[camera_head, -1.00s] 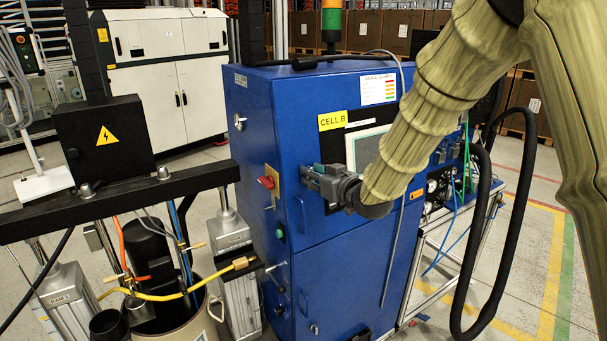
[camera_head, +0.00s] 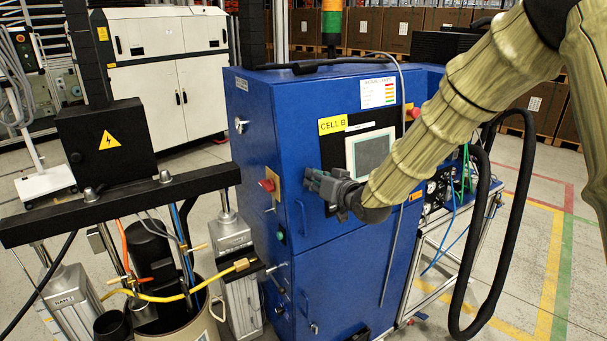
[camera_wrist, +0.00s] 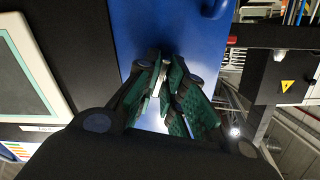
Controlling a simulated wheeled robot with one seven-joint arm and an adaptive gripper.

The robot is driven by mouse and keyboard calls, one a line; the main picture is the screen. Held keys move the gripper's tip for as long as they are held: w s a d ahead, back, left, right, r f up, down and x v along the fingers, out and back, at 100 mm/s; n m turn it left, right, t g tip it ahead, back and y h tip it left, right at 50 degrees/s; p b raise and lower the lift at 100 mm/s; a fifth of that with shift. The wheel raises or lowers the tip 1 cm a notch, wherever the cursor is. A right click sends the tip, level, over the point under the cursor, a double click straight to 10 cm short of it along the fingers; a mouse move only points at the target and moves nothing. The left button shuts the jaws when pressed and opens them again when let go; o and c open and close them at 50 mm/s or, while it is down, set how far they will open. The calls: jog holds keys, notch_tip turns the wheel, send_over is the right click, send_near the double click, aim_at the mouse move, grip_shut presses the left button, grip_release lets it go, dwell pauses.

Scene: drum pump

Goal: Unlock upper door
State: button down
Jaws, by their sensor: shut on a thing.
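The blue cabinet's upper door (camera_head: 345,226) looks closed, with a blue handle (camera_head: 302,216) near its left edge. My gripper (camera_head: 311,179) is at the left part of this door, above the handle and beside the black screen panel. In the wrist view its green-padded jaws (camera_wrist: 168,88) are shut on a thin, pale metallic piece (camera_wrist: 164,80). The piece is mostly hidden between the pads; I cannot tell its full shape or how it meets the door. The blue door surface (camera_wrist: 142,30) lies behind the fingers.
A screen (camera_head: 370,153) is right of my gripper. A red switch (camera_head: 267,184) is on the cabinet's left side. A black beam (camera_head: 120,202) with a warning box (camera_head: 105,145) stands left, above a drum with hoses. Open floor (camera_head: 510,265) lies to the right.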

jog(key=shift+d+r+m, duration=0.1)
jog(key=shift+m, duration=0.3)
jog(key=shift+m+p, duration=0.8)
jog(key=shift+m, duration=3)
